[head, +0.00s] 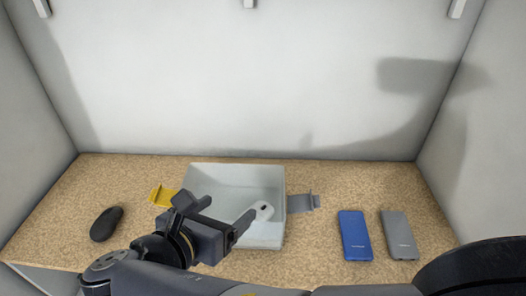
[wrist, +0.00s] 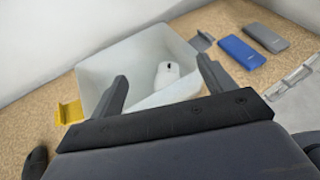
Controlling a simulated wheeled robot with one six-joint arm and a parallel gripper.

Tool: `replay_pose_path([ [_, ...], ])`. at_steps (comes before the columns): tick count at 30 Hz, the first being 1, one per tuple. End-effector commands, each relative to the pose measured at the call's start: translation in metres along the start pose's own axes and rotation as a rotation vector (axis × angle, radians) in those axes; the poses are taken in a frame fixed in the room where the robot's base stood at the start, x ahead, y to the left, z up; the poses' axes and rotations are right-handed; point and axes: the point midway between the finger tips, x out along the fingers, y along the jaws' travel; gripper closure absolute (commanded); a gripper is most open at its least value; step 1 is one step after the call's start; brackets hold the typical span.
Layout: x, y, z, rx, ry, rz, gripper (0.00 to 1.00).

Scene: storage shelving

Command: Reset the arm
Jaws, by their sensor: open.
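My gripper (head: 215,215) is open and empty over the front of a white bin (head: 270,176) on the shelf. In the wrist view my gripper (wrist: 165,90) shows its two fingers spread apart. A white mouse (head: 263,210) lies inside the bin (wrist: 118,55); it also shows in the wrist view (wrist: 167,74), between and beyond the fingers, apart from them. My arm hides the bin's front left part in the head view.
A black mouse (head: 106,223) lies at the left. A yellow holder (head: 162,195) and a grey holder (head: 303,202) flank the bin. A blue power bank (head: 354,235) and a grey one (head: 399,235) lie at the right. Walls enclose the back and sides.

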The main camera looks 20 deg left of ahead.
Motion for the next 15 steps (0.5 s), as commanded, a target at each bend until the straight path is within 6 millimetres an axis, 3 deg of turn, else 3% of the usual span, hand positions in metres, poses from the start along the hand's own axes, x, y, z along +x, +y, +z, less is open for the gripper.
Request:
replay_pose_path([
  [5,0.017,-0.001,0.000,-0.001,0.000,-0.005,0.23],
  [15,0.078,-0.001,0.000,-0.001,0.000,-0.006,0.23],
])
